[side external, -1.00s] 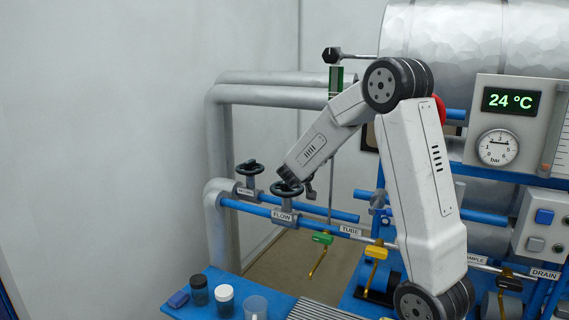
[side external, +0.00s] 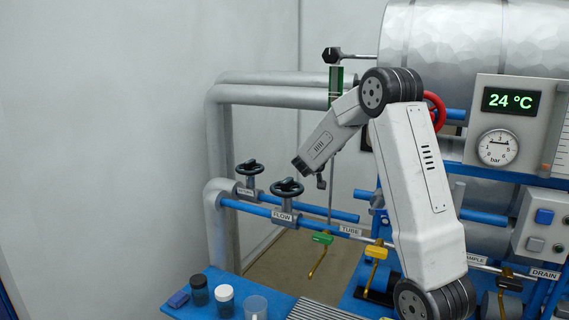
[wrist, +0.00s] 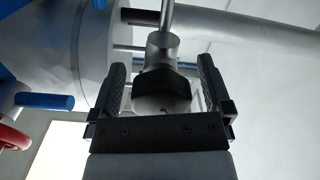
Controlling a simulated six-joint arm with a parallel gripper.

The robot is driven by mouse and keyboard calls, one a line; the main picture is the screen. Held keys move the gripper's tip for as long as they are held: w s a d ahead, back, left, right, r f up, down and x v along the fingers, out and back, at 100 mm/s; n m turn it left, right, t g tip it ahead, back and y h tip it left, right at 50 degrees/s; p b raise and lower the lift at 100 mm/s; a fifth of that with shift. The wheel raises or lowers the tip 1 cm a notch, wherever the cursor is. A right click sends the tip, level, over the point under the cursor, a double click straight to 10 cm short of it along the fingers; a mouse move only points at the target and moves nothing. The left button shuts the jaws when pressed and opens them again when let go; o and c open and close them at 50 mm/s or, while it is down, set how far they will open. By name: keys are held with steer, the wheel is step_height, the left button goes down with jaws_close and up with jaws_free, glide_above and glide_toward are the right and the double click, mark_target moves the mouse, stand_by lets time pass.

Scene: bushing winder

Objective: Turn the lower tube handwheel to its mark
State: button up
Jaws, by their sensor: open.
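Two dark handwheels sit on the blue pipes in the side view: the nearer, lower one (side external: 287,187) above the FLOW label, and one farther back (side external: 249,168) on a valve with a label too small to read. A red handwheel (side external: 437,112) is partly hidden behind my arm; part of it shows in the wrist view (wrist: 12,137). My gripper (wrist: 160,75) is open. A dark block (wrist: 166,82) with a metal body and rod shows between its fingers; I cannot tell its distance or whether it touches. In the side view the fingers are not clearly visible.
Jars (side external: 224,300) stand on the blue bench. A gauge panel (side external: 515,125) is at right. Silver pipes (side external: 285,95) run behind; open room lies left of the handwheels.

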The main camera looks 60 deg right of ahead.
steer(key=c, duration=1.3)
steer(key=shift+o, duration=0.2)
steer(key=shift+m, duration=2.9)
steer(key=o, duration=1.3)
steer(key=shift+c, duration=0.2)
steer(key=shift+w, duration=0.1)
steer(key=a, duration=0.7)
steer(key=shift+a, duration=0.35)
